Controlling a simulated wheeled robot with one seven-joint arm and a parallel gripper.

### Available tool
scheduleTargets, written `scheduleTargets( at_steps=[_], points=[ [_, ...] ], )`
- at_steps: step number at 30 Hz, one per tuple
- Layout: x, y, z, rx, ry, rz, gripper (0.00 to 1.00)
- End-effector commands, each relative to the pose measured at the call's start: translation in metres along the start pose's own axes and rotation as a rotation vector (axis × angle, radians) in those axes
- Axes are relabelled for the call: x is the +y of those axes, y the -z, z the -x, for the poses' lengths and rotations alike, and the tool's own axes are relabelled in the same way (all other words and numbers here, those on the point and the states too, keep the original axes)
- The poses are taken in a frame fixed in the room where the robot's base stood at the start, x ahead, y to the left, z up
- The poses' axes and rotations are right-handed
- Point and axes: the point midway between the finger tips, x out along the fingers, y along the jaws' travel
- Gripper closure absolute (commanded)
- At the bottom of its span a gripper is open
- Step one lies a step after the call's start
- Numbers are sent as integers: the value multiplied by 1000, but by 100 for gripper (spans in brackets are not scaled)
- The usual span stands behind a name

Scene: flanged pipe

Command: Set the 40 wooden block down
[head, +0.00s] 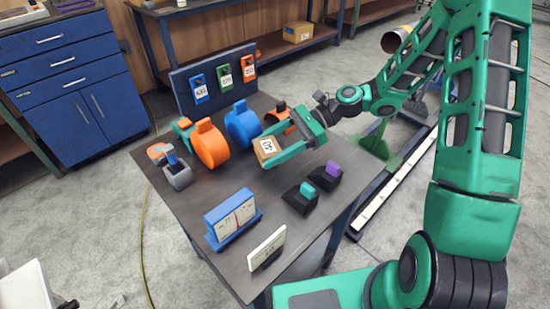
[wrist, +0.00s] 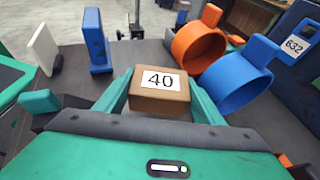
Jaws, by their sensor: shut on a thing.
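The wooden block (head: 267,148) is brown with a white label reading 40. My green gripper (head: 285,150) is shut on it, with one finger on each side. In the wrist view the block (wrist: 159,92) sits between the two fingers of my gripper (wrist: 160,100), label facing up. The block is over the middle of the dark table (head: 190,210). Whether its underside touches the table top is hidden.
An orange ring (head: 210,146) and a blue ring (head: 242,126) stand behind the block. Blue and white display stands (head: 232,216) (head: 266,248) are at the front. Black holders with teal and purple pieces (head: 301,197) (head: 326,176) stand at right. Table between is clear.

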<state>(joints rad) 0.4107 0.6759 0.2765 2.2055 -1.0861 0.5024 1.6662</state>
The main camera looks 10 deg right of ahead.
Motion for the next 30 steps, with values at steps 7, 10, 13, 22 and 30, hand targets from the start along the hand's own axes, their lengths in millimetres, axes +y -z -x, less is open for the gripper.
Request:
scheduleTargets(
  at_steps=[7, 10, 13, 22, 30],
  points=[
    [-3, 16, 10, -1, -1, 1, 63],
    [-2, 23, 7, -2, -2, -1, 63],
    [-2, 36, 1, -1, -3, -2, 63],
    [-3, 51, -5, -1, 0, 2, 63],
    [-3, 52, -5, 0, 0, 1, 19]
  ],
)
